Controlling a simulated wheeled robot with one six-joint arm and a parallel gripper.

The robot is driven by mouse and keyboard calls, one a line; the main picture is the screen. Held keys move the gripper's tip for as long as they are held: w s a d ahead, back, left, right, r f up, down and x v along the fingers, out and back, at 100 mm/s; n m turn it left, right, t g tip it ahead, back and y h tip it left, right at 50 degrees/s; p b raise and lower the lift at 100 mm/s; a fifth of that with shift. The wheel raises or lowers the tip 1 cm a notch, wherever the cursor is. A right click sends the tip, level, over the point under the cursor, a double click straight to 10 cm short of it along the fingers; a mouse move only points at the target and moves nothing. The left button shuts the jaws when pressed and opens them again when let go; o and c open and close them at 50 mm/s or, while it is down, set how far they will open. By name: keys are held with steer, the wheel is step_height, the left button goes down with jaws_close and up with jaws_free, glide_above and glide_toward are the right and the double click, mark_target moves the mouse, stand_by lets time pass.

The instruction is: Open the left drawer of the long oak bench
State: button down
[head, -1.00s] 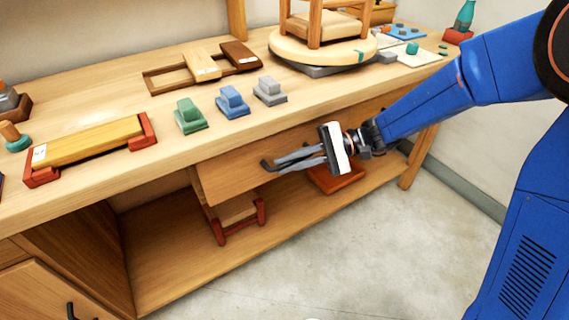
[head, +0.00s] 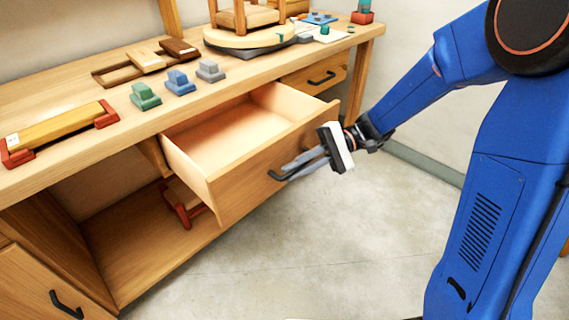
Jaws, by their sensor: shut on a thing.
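The long oak bench (head: 60,142) runs from the lower left to the upper right. The left drawer (head: 255,178) of the two under its top stands well out from the bench, and its inside looks empty. My gripper (head: 290,172) is at the drawer's front, shut on its dark handle (head: 273,176). The fingers cover most of the handle, and only its left end shows clearly. The right drawer (head: 312,80) is closed, with its own dark handle (head: 322,78).
Sanding blocks in green (head: 145,97), blue (head: 180,82) and grey (head: 210,71), a clamped wooden bar (head: 60,130) and a round turntable (head: 250,40) stand on the top. A cupboard front (head: 45,275) is at the lower left. The floor (head: 330,250) before the drawer is clear.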

steer(key=shift+s+d, duration=0.65)
steer(key=shift+d, duration=0.1)
steer(key=c, duration=1.8)
jaws_free()
steer(key=v, duration=1.7)
steer(key=shift+w+d+r, duration=0.15)
steer(key=shift+w, duration=0.05)
